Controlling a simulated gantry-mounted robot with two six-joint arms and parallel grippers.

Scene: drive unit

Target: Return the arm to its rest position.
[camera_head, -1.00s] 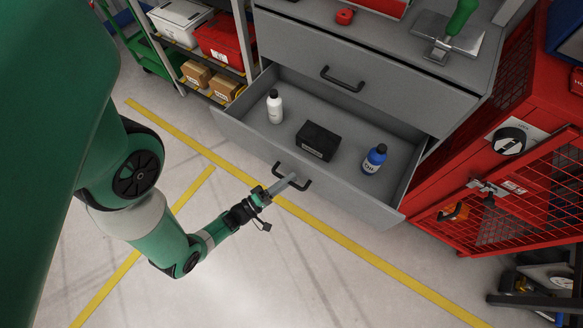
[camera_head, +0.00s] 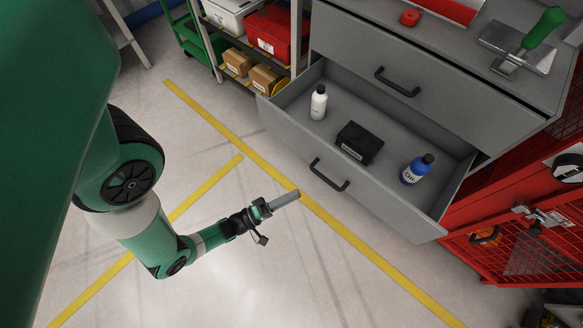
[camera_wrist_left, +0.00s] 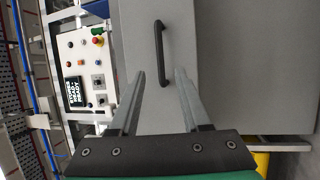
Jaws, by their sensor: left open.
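My left arm, green with black joints, comes in from the left in the head view. Its gripper (camera_head: 285,199) is in the air over the floor, apart from the open drawer's handle (camera_head: 328,175). In the left wrist view the two fingers (camera_wrist_left: 157,98) are spread with nothing between them, and a black handle (camera_wrist_left: 160,53) on a grey front shows beyond them. The open grey drawer (camera_head: 395,212) holds a white bottle (camera_head: 318,103), a black box (camera_head: 359,143) and a blue bottle (camera_head: 416,169). My right gripper is not in view.
A shut drawer with a black handle (camera_head: 397,82) is above. A red mesh door (camera_head: 535,240) stands open at the right. A shelf with cardboard boxes (camera_head: 250,70) is at the back left. Floor around the gripper is clear. The wrist view shows a control panel (camera_wrist_left: 89,65).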

